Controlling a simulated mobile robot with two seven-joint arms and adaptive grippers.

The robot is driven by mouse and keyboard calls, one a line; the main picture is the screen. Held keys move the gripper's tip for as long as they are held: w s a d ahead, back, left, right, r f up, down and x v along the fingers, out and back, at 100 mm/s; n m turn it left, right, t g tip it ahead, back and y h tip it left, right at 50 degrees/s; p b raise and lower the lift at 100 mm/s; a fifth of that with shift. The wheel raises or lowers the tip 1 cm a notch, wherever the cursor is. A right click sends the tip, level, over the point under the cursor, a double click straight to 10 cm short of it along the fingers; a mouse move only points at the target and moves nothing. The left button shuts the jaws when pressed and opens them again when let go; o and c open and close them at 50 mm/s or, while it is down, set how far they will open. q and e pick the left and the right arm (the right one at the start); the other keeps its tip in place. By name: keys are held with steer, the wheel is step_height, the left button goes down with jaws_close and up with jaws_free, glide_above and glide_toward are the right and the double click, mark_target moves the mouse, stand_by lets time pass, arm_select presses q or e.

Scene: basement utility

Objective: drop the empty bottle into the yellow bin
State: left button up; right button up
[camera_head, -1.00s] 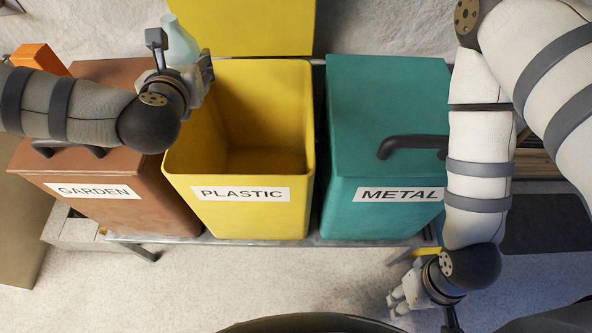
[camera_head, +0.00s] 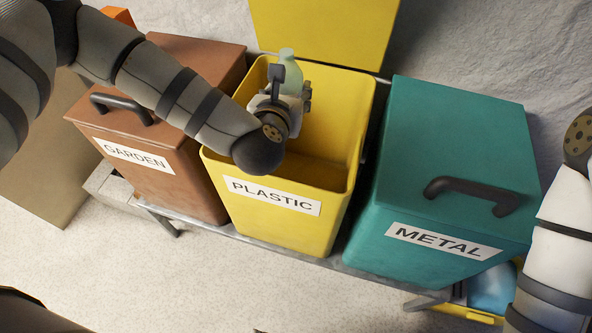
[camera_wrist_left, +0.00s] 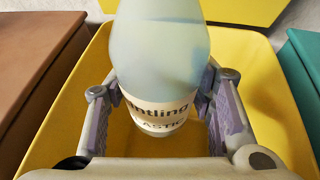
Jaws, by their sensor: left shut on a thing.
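The bottle (camera_head: 290,72) is pale blue-green and shows above my left gripper (camera_head: 284,88) in the head view. In the left wrist view the bottle (camera_wrist_left: 160,60) has a white label with dark lettering and sits between the two fingers. My left gripper (camera_wrist_left: 162,110) is shut on it. The yellow bin (camera_head: 335,172), labelled PLASTIC, is open with its lid raised behind. Gripper and bottle are over the bin's opening, with the bin's walls around them in the wrist view. My right gripper is out of view; only part of that arm shows.
A closed brown GARDEN bin (camera_head: 160,150) stands left of the yellow bin. A closed teal METAL bin (camera_head: 455,140) with a dark handle stands to the right. The raised yellow lid (camera_head: 325,28) stands at the back. A blue object (camera_head: 492,288) sits low at the right.

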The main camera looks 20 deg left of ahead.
arm_select(q)
steer(key=o, duration=1.2)
steer(key=shift+r, duration=0.3)
steer(key=shift+o, duration=0.2)
steer(key=v, duration=1.2)
